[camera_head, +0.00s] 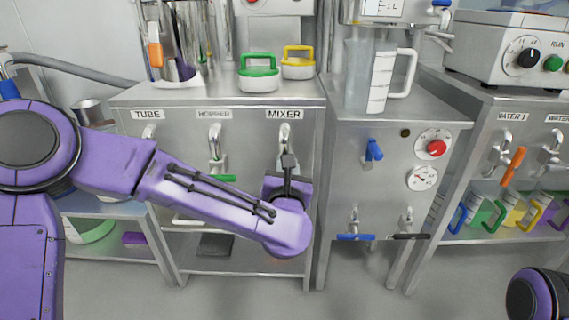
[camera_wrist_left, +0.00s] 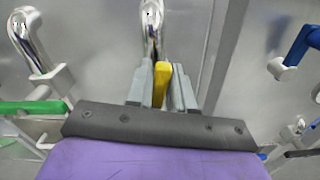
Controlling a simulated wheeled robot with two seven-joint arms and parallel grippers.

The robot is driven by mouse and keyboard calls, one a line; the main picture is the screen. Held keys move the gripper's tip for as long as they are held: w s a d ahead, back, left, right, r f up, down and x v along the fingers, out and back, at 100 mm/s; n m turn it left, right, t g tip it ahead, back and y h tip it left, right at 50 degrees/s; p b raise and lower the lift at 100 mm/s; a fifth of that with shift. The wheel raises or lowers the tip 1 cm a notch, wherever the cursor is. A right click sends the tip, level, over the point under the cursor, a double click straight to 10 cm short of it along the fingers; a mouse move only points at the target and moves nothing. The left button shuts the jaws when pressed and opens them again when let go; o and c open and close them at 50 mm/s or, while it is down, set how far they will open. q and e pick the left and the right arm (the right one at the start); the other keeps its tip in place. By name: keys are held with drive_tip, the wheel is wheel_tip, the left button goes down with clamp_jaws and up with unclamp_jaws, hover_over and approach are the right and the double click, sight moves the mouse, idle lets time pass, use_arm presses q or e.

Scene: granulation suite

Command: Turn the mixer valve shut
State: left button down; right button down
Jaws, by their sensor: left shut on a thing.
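The mixer valve is the chrome tap (camera_head: 285,134) under the MIXER label on the steel cabinet front. Its curved spout also shows in the left wrist view (camera_wrist_left: 152,25). In that view my left gripper (camera_wrist_left: 163,75) is shut on the yellow valve handle (camera_wrist_left: 161,88), with one grey finger on each side of it. In the head view my left forearm and wrist reach across to the tap and hide the handle and the fingers. The handle's exact angle is hard to tell. My right gripper is outside both views.
The hopper tap with a green handle (camera_wrist_left: 32,106) is left of my gripper. A blue valve handle (camera_head: 373,150) is on the panel to the right. Green-lidded (camera_head: 259,74) and yellow-lidded (camera_head: 298,63) containers and a measuring jug (camera_head: 377,88) stand above.

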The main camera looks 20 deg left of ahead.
use_arm(q)
drive_tip(key=m+p, duration=0.1)
drive_tip(key=d+m+p, duration=0.1)
drive_tip(key=m, duration=0.1)
drive_tip(key=shift+w+m, duration=0.15)
drive_tip(key=shift+m, duration=0.15)
drive_tip(key=shift+w+d+f+m+p, duration=0.1)
drive_tip(key=shift+d+f+m+p, duration=0.3)
drive_tip(key=shift+m+p, duration=1.15)
drive_tip(key=shift+w+d+f+m+p, duration=0.1)
drive_tip(key=shift+f+m+p, duration=0.65)
drive_tip(key=shift+m, duration=1.55)
drive_tip(key=shift+d+f+m+p, duration=0.25)
drive_tip(key=shift+f+m+p, duration=0.2)
drive_tip(key=shift+m+p, duration=1.15)
drive_tip(key=shift+m+b, duration=0.35)
drive_tip(key=shift+m, duration=0.2)
drive_tip(key=shift+f, duration=0.1)
drive_tip(key=c, duration=1.1)
unclamp_jaws()
